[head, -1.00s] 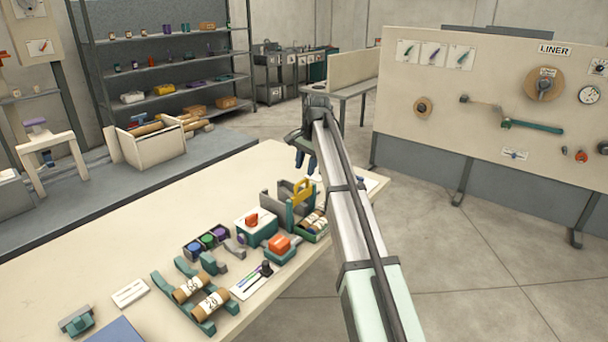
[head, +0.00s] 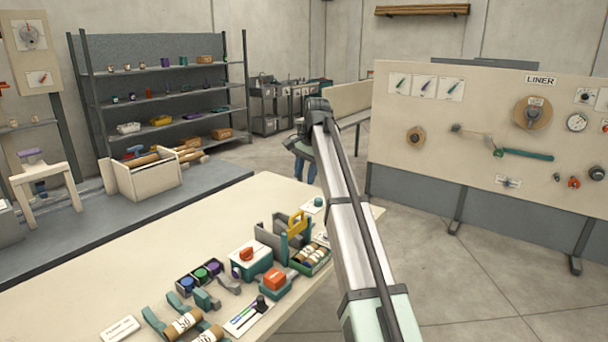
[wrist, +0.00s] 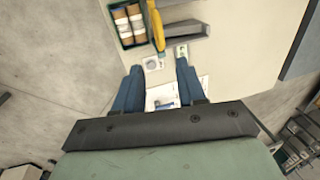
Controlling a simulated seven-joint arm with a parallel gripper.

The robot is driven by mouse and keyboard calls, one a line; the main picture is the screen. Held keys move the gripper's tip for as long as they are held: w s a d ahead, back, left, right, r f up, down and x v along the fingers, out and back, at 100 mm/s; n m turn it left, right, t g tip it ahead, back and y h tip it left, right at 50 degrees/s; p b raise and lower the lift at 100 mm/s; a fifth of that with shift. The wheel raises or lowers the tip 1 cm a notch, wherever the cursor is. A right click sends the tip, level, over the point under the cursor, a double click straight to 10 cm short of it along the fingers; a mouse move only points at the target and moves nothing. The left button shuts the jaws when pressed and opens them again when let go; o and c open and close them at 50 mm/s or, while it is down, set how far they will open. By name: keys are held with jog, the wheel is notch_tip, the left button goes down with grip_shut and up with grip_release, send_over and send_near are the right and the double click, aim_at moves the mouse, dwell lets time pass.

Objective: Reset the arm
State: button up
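My gripper (head: 305,168) hangs at the far end of my raised arm in the head view, over the far right end of the table. In the wrist view its two blue fingers (wrist: 158,92) stand apart with nothing between them. Below them, white cards (wrist: 165,94) lie on the table. In the head view the arm hides part of the table's right edge.
The cream table (head: 130,255) holds a grey and teal holder with a yellow handle (head: 297,223), a teal box with an orange knob (head: 250,258), a cup tray (head: 200,272) and labelled rolls (head: 184,324). The LINER panel (head: 460,150) stands at right. The table's left part is clear.

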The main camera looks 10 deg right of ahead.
jog(key=s+a+f+n+g+h, duration=0.1)
jog(key=s+a+f+n+g, duration=0.15)
jog(key=s+f, duration=1.25)
jog(key=s+a+f+n+g+h, duration=0.15)
jog(key=s+f+n, duration=0.25)
jog(key=s+f, duration=1.15)
jog(key=s+d+f+g, duration=0.1)
jog(key=s+f, duration=0.3)
jog(key=f, duration=0.4)
jog(key=s+d+f+n, duration=0.15)
jog(key=s+f, duration=0.25)
jog(key=f, duration=0.5)
jog(key=s+d+f+g, duration=0.15)
jog(key=s+f, duration=0.25)
jog(key=f, duration=0.4)
jog(key=s+d+f+n+g, duration=0.1)
jog(key=s+d+f+g, duration=0.1)
jog(key=s+f, duration=1.4)
jog(key=s+d+y, duration=0.1)
jog(key=s, duration=0.3)
jog(key=shift+s+d+f, duration=0.15)
jog(key=shift+f, duration=0.15)
jog(key=shift+c, duration=0.5)
